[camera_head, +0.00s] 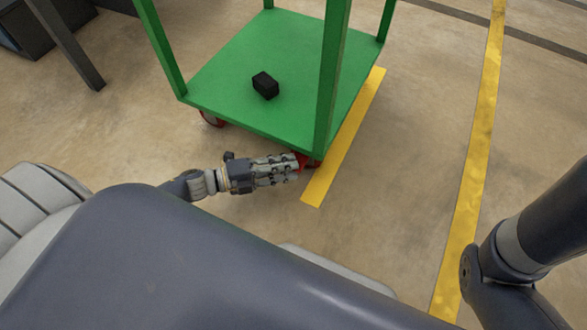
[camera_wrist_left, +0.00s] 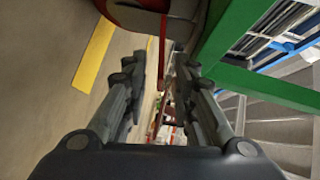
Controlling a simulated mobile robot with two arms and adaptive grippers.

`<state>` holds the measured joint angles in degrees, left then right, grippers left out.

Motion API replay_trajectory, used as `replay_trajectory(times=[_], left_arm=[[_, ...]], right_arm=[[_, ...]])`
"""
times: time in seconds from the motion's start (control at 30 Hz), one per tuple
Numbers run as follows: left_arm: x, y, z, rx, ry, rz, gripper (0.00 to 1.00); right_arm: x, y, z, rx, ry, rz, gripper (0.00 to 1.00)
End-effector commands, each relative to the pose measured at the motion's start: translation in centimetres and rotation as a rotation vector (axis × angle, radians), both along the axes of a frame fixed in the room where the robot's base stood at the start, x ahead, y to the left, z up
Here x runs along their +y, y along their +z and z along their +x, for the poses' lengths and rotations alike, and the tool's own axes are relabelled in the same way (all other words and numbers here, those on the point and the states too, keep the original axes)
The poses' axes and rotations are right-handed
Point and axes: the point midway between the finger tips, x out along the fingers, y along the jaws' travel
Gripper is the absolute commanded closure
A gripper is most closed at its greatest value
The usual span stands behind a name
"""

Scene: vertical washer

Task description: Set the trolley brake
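The green trolley (camera_head: 270,60) stands in front of me; its green frame also shows in the left wrist view (camera_wrist_left: 228,35). A red caster (camera_head: 304,160) sits under its near right corner and appears large at the top of the left wrist view (camera_wrist_left: 135,14). My left gripper (camera_head: 296,163) is low at this caster, reaching in from the left. In the left wrist view its two fingers (camera_wrist_left: 162,62) are apart, with a thin red part of the caster showing between or just beyond the tips. Contact cannot be told. The brake lever is not clearly distinguishable. My right gripper is out of view.
Another red caster (camera_head: 212,118) is under the near left corner. A small black box (camera_head: 265,85) lies on the trolley's deck. Yellow floor lines (camera_head: 343,140) run beside the trolley and farther right (camera_head: 475,160). A dark structure stands at the upper left. The floor between the lines is clear.

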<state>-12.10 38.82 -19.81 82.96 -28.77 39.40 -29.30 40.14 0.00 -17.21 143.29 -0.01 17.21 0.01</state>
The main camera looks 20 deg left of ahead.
Motion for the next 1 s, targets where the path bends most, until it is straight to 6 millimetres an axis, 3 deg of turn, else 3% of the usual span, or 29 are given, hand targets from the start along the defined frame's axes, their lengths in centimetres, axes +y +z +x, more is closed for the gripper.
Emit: replay_trajectory(times=[0.2,0.5,0.53,0.63,0.87,1.0], left_arm=[[-1.5,-0.4,1.5,-0.001,0.0,-0.001,0.75],[-1.7,-0.3,1.6,0.001,0.001,0.0,0.75],[-1.7,-0.3,1.6,0.001,0.001,0.0,0.77],[-1.7,-0.3,1.6,0.001,0.001,0.0,1.0],[-1.7,-0.4,1.6,0.001,0.001,0.0,1.0],[-1.8,-1.0,1.6,-0.033,0.001,-0.005,1.0]], right_arm=[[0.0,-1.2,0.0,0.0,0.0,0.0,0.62],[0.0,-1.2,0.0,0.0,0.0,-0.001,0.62],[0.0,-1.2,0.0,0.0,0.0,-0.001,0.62],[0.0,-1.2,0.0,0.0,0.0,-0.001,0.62],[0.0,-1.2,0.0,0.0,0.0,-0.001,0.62],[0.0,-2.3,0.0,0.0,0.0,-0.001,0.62]])
